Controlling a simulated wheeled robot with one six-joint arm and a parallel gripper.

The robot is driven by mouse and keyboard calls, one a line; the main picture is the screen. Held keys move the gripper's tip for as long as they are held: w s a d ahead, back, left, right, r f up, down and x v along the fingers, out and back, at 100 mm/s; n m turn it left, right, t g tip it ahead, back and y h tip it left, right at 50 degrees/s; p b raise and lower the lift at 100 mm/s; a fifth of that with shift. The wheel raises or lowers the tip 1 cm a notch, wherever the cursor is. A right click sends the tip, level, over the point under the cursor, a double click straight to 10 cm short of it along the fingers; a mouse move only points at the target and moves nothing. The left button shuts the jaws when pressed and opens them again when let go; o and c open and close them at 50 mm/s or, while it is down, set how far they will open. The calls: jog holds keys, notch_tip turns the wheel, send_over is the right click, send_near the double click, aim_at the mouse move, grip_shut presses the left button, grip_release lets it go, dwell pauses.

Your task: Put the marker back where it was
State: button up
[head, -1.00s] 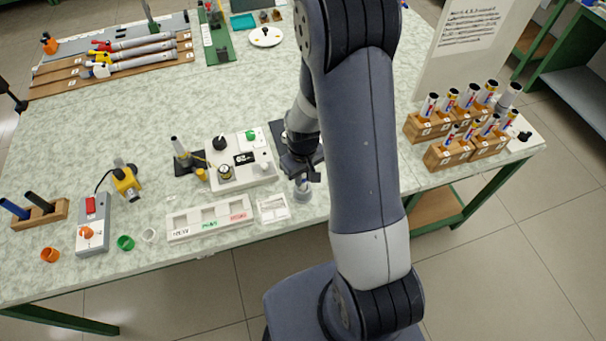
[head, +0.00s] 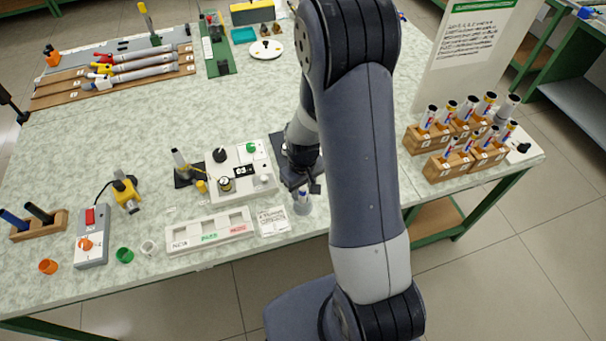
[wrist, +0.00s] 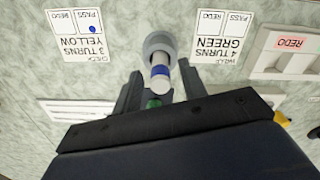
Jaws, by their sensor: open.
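The marker, white with a blue band, stands upright in a round grey holder (wrist: 158,43) in the wrist view. The marker (wrist: 160,76) is between the two fingers of my gripper (wrist: 158,82), which are open with one on each side of it. A small green part shows below it, close to the gripper body. In the head view the marker (head: 302,192) and its holder (head: 302,208) are near the front table edge. My gripper (head: 303,184) is just above, and my arm hides part of the area.
A card reading "3 turns yellow" (wrist: 75,42) has a blue dot in its pass box. A "4 turns green" card (wrist: 220,40) lies on the other side. Wooden racks (head: 450,168) stand right.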

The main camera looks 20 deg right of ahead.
notch_tip(320, 180, up, 12)
jog(key=shift+b, duration=0.35)
jog(key=shift+f, duration=0.1)
dwell(0.4)
notch_tip(320, 180, down, 13)
jog(key=shift+r, duration=0.2)
jog(key=shift+r+p, duration=0.35)
dwell(0.4)
